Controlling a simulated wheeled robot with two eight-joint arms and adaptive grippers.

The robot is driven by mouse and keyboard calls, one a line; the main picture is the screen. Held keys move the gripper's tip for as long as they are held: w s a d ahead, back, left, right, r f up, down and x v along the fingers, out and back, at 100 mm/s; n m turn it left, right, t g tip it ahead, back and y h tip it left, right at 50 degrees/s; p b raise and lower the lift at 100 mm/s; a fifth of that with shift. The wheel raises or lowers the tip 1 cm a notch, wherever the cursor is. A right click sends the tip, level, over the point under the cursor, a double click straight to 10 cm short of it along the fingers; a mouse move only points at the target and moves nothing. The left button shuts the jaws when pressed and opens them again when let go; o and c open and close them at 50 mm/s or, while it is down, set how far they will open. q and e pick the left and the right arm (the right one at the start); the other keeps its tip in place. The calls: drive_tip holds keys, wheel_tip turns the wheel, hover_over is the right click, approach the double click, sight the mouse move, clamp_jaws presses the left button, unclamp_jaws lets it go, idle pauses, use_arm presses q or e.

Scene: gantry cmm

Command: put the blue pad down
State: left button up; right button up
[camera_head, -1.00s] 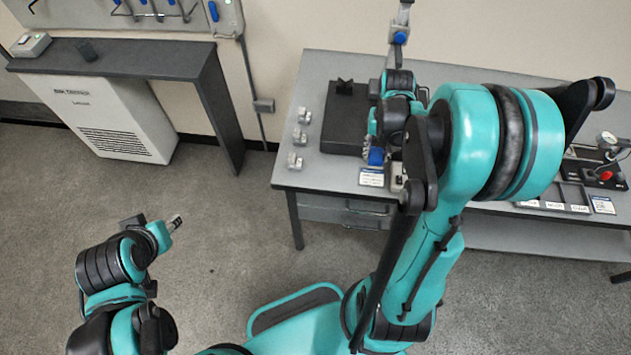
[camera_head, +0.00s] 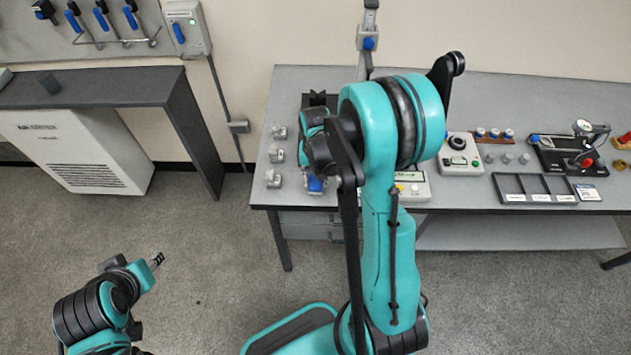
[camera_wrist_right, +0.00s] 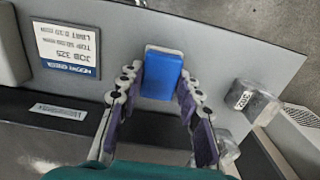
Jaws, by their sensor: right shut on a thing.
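The blue pad (camera_wrist_right: 163,74) is a small plain block held between the fingertips of my right gripper (camera_wrist_right: 160,80) in the right wrist view. It is over the grey table top near its edge; I cannot tell whether it touches the surface. In the head view the pad (camera_head: 315,184) shows as a blue patch below my right arm, which hides most of that gripper. My left gripper (camera_head: 157,259) is over the floor at lower left, away from the table, and too small to judge its fingers.
Small metal blocks (camera_head: 275,155) stand along the table's left side. A job card (camera_wrist_right: 70,51) lies beside the pad. The dark plate (camera_wrist_right: 60,140) is close to the gripper. A control box (camera_head: 460,155), compartment tray (camera_head: 535,199) and dial gauge stand (camera_head: 570,155) stand further right.

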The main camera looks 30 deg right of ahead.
sight(315, 181)
drive_tip(key=shift+f, duration=0.1)
drive_tip(key=shift+f, duration=0.15)
drive_tip(key=o, duration=1)
drive_tip(key=shift+r, duration=0.2)
wheel_tip(315, 181, up, 11)
drive_tip(key=p, duration=0.4)
drive_tip(key=s+a+r+n+t, duration=0.2)
drive_tip(key=s+a+r, duration=0.1)
drive_tip(key=s+a+r+n+t, duration=0.2)
drive_tip(key=s+a+r, duration=0.2)
drive_tip(key=s+a+r+n+t, duration=0.2)
drive_tip(key=s+a+r+t, duration=0.1)
drive_tip(key=s, duration=0.1)
drive_tip(key=shift+a+r, duration=0.3)
drive_tip(key=shift+r, duration=0.1)
